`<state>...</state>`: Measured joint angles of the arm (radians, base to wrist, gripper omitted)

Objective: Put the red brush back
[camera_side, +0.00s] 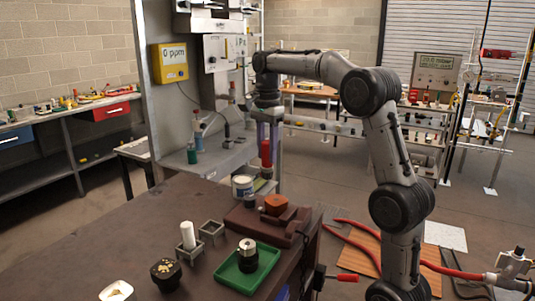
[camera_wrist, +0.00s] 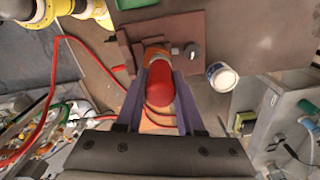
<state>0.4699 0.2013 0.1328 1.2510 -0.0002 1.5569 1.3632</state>
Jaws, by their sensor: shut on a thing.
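My gripper (camera_side: 266,150) has its two purple fingers on either side of a red brush (camera_side: 266,154), held upright above the back end of the table. In the wrist view my gripper (camera_wrist: 160,100) is closed around the red brush (camera_wrist: 159,86), seen end-on from above. The brush's lower end is hard to make out. A brown block (camera_side: 262,226) with an orange-red piece (camera_side: 276,204) on it lies on the table, nearer the side camera than the brush. Two grey square holders stand on the table; the front one (camera_side: 189,252) has a white cylinder (camera_side: 188,235) in it, the other (camera_side: 212,230) looks empty.
A white can (camera_side: 242,186) stands close to the brush; it also shows in the wrist view (camera_wrist: 221,76). A green tray (camera_side: 234,282) holds a black-and-silver part. A black pot (camera_side: 166,272) and a white dish (camera_side: 116,291) stand at the front. The table's left middle is clear.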

